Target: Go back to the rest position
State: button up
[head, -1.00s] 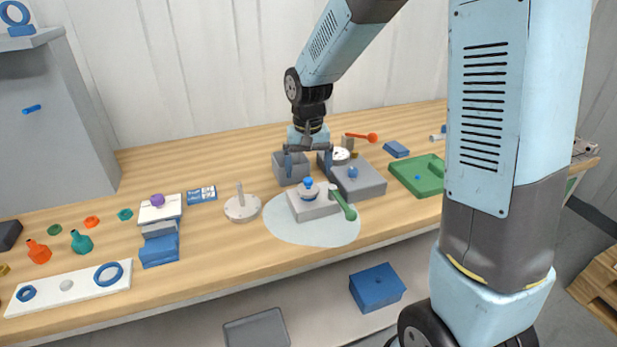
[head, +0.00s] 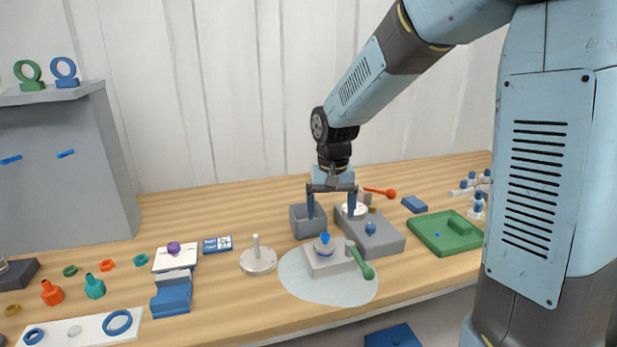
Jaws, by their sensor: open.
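My gripper (head: 331,212) hangs from my arm over the middle of the bench, fingers pointing down and apart, with nothing seen between them. It appears in front of or above the grey open box (head: 308,228) and a white round disc (head: 353,210). Whether the fingers touch either is hard to tell. Nearer the camera, a light grey block (head: 322,262) with a blue-topped piece (head: 325,240) stands on a pale round mat (head: 300,287). A green-handled tool (head: 362,264) leans at the block's right side.
A grey block with a blue knob (head: 395,241) and a green tray (head: 425,236) lie right of the gripper. A flanged post (head: 258,257) and blue blocks (head: 172,298) stand left. A grey cabinet (head: 60,180) rises at the far left. Space above the bench is open.

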jog(key=s+d+r+t, duration=0.2)
jog(key=s+d+r, duration=0.5)
jog(key=s, duration=0.3)
jog(key=s+d+r+t, duration=0.3)
jog(key=s+d+r, duration=0.3)
jog(key=s, duration=0.5)
jog(key=shift+s+d+r, duration=0.15)
jog(key=shift+d+r, duration=0.25)
jog(key=shift+d, duration=0.35)
